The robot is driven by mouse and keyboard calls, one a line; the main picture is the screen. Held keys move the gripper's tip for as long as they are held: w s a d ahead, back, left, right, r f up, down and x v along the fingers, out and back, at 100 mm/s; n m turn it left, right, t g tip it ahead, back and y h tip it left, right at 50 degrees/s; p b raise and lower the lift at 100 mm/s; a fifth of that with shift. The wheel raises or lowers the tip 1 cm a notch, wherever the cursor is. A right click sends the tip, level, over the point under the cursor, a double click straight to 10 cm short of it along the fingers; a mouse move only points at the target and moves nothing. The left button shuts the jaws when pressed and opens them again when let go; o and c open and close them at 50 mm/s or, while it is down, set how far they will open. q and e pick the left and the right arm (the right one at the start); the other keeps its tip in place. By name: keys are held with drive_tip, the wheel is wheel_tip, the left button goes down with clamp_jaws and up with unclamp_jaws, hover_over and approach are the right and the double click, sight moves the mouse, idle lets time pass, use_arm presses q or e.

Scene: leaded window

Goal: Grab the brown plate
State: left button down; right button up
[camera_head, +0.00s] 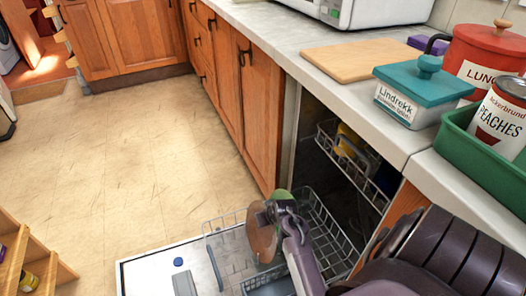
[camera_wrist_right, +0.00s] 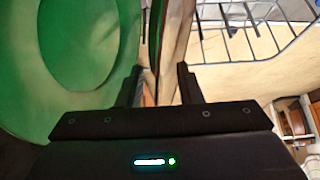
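The brown plate (camera_head: 263,236) stands upright, nearly edge-on, at the pulled-out dishwasher rack in the head view. A green plate (camera_head: 284,196) shows just behind it, mostly hidden by my right gripper (camera_head: 277,212). In the right wrist view, the green plate (camera_wrist_right: 60,60) fills the left side, and the brown plate (camera_wrist_right: 173,45) appears as a thin upright edge. My right gripper's two fingers (camera_wrist_right: 158,88) are spread apart, with the brown plate's edge in the gap between them. A gap shows between that edge and the right finger. My left gripper is not in view.
The dishwasher's lower rack (camera_head: 330,235) and open door (camera_head: 150,270) lie below my right arm. An upper rack (camera_head: 350,160) sits inside. The counter (camera_head: 310,55) above holds a teal box (camera_head: 420,90), a cutting board (camera_head: 362,60) and a green tray (camera_head: 470,150). The floor at left is clear.

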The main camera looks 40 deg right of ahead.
clamp_jaws()
idle(1.2)
